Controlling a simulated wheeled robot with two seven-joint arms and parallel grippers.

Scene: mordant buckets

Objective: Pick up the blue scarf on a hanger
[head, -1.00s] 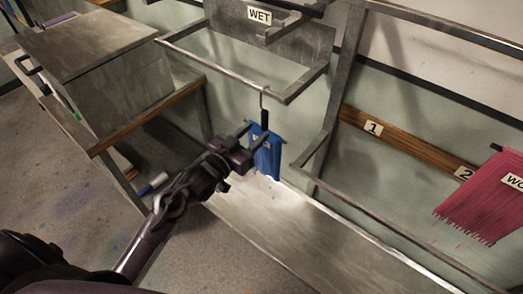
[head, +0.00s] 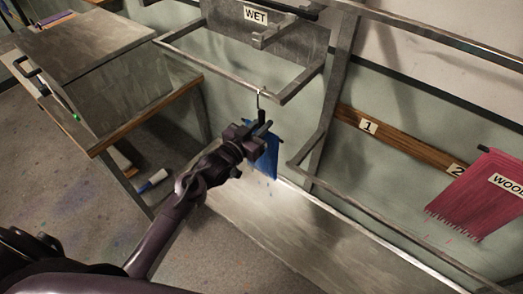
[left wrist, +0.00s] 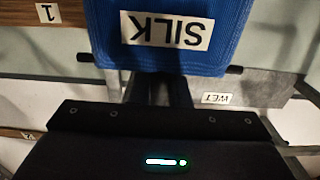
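The blue scarf (head: 267,158) hangs from a dark hanger (head: 261,115), whose hook sits on the front bar of the metal rack under the WET sign. In the left wrist view the scarf (left wrist: 190,45) appears upside down with a white SILK label, and the hanger's dark bar ends stick out on both sides. My left gripper (head: 256,129) is at the hanger's neck, in front of the scarf's upper part and partly covering it. Its dark fingers (left wrist: 158,90) reach toward the hanger; whether they are closed on it is unclear. My right gripper is not in view.
The metal rack (head: 222,70) has a WET sign (head: 256,15). A red scarf labelled WOOL (head: 478,195) hangs at right, near a wooden strip (head: 415,145) numbered 1 and 2. A workbench with a grey box (head: 95,80) stands at left. A metal surface (head: 270,225) lies below.

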